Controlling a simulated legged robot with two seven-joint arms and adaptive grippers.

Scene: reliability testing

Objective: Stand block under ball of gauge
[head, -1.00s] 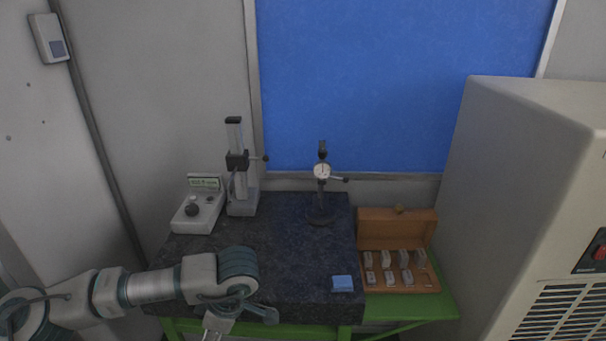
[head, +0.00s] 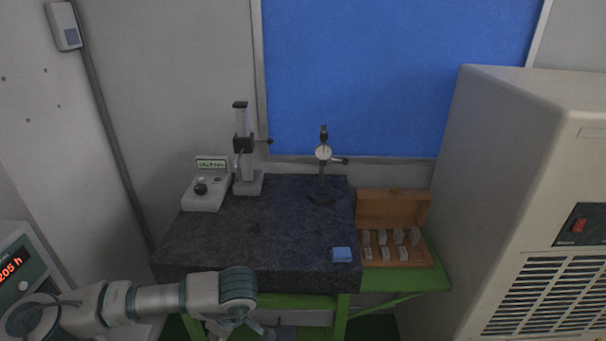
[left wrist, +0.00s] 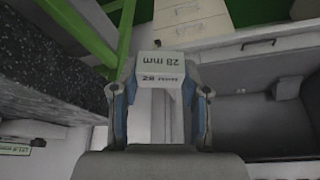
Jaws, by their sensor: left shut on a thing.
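My left gripper (left wrist: 160,95) is shut on a pale block (left wrist: 163,66) marked "28 mm", gripped between its two fingers in the left wrist view. In the head view the left arm reaches in low in front of the dark granite plate (head: 225,245); its fingers are at the bottom edge and the block cannot be made out. A round dial gauge (head: 323,153) hangs on a black stand on the plate. A taller column stand (head: 243,150) is at back left beside a grey readout box (head: 204,190). Neither gauge's ball can be made out. My right gripper is not in view.
An open wooden case (head: 394,207) with several blocks stands right of the plate on the green bench (head: 438,265). A blue cloth or pad (head: 341,254) lies at the plate's front right. A big grey cabinet (head: 520,170) stands at right. The plate's middle is clear.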

